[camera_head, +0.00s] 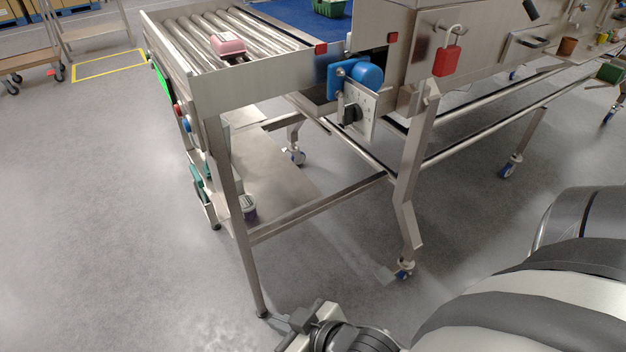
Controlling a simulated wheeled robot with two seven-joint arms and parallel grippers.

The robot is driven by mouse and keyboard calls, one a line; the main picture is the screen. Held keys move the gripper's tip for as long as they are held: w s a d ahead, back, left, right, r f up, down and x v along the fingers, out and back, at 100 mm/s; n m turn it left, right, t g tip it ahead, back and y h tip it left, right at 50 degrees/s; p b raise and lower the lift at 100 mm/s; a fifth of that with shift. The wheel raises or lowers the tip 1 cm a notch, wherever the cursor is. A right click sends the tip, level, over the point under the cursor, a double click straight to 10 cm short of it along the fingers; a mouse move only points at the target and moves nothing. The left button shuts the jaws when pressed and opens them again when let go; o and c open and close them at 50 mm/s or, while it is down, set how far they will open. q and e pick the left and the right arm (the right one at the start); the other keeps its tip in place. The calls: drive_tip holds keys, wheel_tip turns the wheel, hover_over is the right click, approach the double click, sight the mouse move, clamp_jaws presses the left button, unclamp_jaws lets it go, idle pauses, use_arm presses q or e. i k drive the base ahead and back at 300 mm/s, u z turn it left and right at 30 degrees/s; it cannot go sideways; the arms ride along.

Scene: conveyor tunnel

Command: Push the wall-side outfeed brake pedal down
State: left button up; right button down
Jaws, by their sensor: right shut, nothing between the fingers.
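The steel conveyor frame stands on legs with blue-wheeled casters. One caster (404,270) is under the near leg, another (297,157) is further back to the left, and another (508,170) is at the right. Their brake pedals are too small to make out, and I cannot tell which is the wall-side outfeed one. My right gripper (288,324) is low at the bottom edge, shut and empty, near the foot of the roller table's front leg. It is left of the near caster and apart from it. My left gripper is out of view.
A roller table (225,95) carries a pink box (228,44). A lower shelf (275,185) and cross bars run between the legs. A blue motor (366,76) and red padlock (447,60) are above. Open grey floor lies to the left.

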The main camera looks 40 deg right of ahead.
sight(385, 275)
drive_tip(key=u, duration=0.35)
drive_tip(key=k, duration=0.15)
drive_tip(key=z, duration=1.85)
drive_tip(key=i, duration=1)
drive_tip(key=u, duration=0.05)
